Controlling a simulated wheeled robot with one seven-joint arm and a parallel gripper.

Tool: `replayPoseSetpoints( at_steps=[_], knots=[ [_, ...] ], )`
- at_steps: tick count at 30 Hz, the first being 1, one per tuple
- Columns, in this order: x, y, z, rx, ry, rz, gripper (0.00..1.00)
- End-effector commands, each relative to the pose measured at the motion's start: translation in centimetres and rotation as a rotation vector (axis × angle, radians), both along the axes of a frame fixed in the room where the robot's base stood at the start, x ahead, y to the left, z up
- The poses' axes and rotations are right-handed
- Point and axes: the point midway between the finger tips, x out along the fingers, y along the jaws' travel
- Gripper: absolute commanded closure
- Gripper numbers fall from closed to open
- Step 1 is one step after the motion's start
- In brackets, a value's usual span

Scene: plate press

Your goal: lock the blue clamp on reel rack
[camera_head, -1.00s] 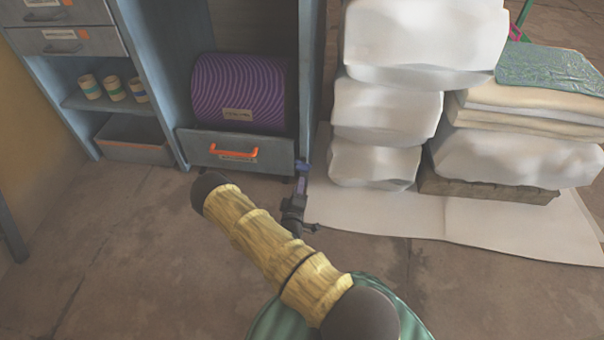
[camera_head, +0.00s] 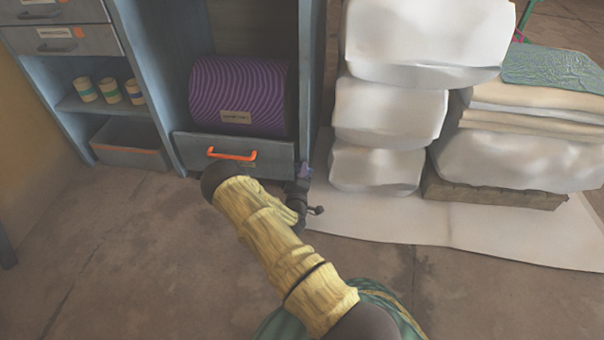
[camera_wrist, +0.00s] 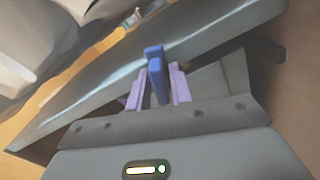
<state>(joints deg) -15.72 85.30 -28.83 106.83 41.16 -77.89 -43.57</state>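The blue clamp (camera_wrist: 154,62) shows in the wrist view as a short upright blue lever by the grey-blue edge of the reel rack (camera_wrist: 215,40). My gripper (camera_wrist: 157,82) has its two lavender fingers on either side of the lever, with a narrow gap visible, so it looks open around the clamp. In the head view the reel rack (camera_head: 312,90) holds a purple patterned reel (camera_head: 238,95). My gripper (camera_head: 304,172) is at the rack's lower right corner there. The clamp cannot be made out in that view.
A drawer with an orange handle (camera_head: 232,155) is under the reel, left of my gripper. White wrapped stacks (camera_head: 385,115) stand close on the right, on a white sheet (camera_head: 400,215). The floor in front of the rack at left is clear.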

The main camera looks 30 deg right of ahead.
Motion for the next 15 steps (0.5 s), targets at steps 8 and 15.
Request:
replayPoseSetpoints(
  at_steps=[8,15],
  knots=[
    [-0.04,0.01,0.00,0.006,-0.003,0.000,1.00],
    [-0.08,0.02,0.10,0.055,-0.035,0.000,1.00]
  ],
)
